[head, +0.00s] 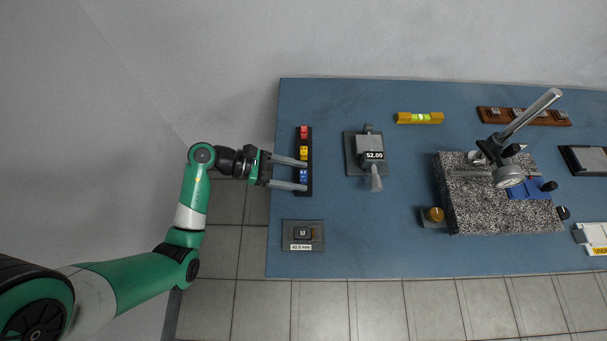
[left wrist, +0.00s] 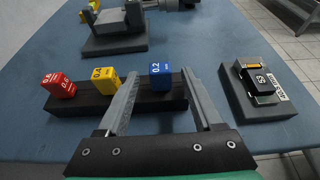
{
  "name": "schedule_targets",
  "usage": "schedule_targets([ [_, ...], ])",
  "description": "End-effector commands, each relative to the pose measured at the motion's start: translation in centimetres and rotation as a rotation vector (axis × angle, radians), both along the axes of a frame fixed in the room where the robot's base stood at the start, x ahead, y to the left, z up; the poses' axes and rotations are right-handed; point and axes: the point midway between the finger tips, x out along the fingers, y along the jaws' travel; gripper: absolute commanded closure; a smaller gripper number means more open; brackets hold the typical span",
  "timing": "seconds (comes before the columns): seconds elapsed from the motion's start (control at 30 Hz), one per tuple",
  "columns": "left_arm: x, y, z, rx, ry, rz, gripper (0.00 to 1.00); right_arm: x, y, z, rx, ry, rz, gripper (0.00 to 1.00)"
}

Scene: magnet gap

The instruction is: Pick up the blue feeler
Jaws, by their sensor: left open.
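The blue feeler (head: 303,176) is a small block marked 0.2 and stands upright in a dark rack (head: 303,136). It also shows in the left wrist view (left wrist: 160,76). The yellow feeler (head: 304,153), marked 0.4, and the red feeler (head: 304,132), marked 0.6, stand in the same rack. My left gripper (head: 305,175) is open and empty. In the left wrist view its two fingers (left wrist: 161,88) reach over the rack, one on each side of the blue feeler. I cannot tell whether they touch it. My right gripper is not in view.
A grey block with a dark part (head: 302,233) sits near the front left edge. A speckled granite block (head: 480,215) with a dial stand is farther right.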

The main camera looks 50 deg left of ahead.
Motion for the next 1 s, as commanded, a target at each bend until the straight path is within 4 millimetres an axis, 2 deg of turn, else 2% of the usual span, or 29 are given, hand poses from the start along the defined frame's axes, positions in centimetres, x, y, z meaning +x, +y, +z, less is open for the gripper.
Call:
schedule_targets([
  [0.33,3.2,-2.9,-2.0,0.001,-0.001,-0.003,0.32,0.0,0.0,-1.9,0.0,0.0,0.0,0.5],
  [0.6,3.6,-3.1,-1.9,0.001,-0.001,0.0,0.32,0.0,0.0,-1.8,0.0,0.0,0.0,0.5],
  [0.9,3.6,-3.1,-1.9,0.001,-0.001,0.0,0.86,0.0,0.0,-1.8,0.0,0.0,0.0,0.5],
  [1.0,3.5,-3.1,-1.9,0.001,-0.001,0.0,1.0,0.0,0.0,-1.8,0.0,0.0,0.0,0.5],
])
